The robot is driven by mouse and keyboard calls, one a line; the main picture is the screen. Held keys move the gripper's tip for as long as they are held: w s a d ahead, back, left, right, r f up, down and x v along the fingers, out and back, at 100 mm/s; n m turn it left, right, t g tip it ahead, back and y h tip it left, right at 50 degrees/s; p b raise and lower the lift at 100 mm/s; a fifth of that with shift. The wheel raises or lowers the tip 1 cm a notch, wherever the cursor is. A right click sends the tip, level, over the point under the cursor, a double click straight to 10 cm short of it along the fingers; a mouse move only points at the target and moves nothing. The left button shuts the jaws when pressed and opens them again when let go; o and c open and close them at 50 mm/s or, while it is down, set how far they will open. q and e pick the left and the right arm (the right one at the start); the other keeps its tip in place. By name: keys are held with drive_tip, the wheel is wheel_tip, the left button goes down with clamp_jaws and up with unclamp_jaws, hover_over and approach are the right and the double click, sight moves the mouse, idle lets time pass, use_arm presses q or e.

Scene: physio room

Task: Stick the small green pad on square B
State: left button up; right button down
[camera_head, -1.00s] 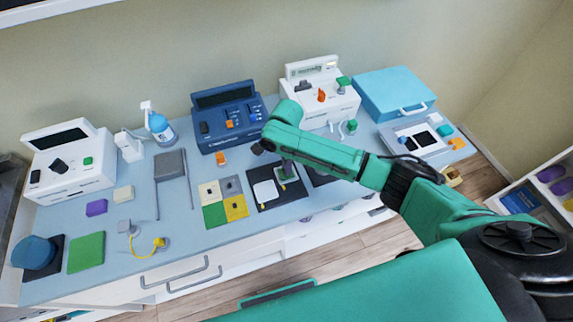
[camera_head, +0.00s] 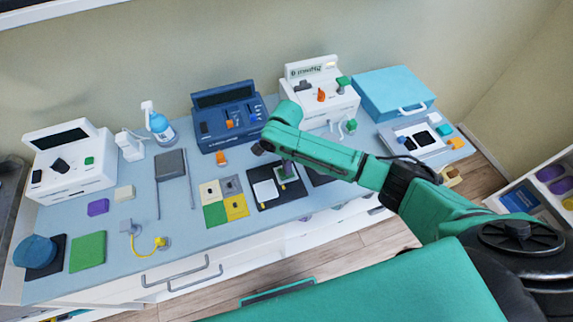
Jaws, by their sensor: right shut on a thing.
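My right gripper (camera_head: 287,172) points down over the right half of a black board (camera_head: 264,204) in the middle of the table. It is shut on the small green pad (camera_head: 284,183), which shows just below the fingers at the board's right half. I cannot tell whether the pad touches the board, and no letter B is readable. A white square pad (camera_head: 264,191) lies on the board's left half. My left gripper is not in view.
A four-coloured set of squares (camera_head: 214,215) lies left of the board. A dark blue device (camera_head: 229,116) and a white device (camera_head: 318,90) stand behind. A larger green pad (camera_head: 87,251) lies at the left. Another dark board (camera_head: 318,177) is partly behind my arm.

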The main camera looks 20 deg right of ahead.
drive_tip(key=shift+s+f+p, duration=0.15)
drive_tip(key=shift+p, duration=0.45)
idle(2.1)
drive_tip(key=shift+p, duration=0.65)
idle(2.3)
drive_tip(key=c, duration=0.8)
unclamp_jaws()
drive_tip(key=shift+c, duration=0.2)
drive_tip(key=shift+r+p, duration=0.7)
drive_tip(key=shift+r, duration=2.95)
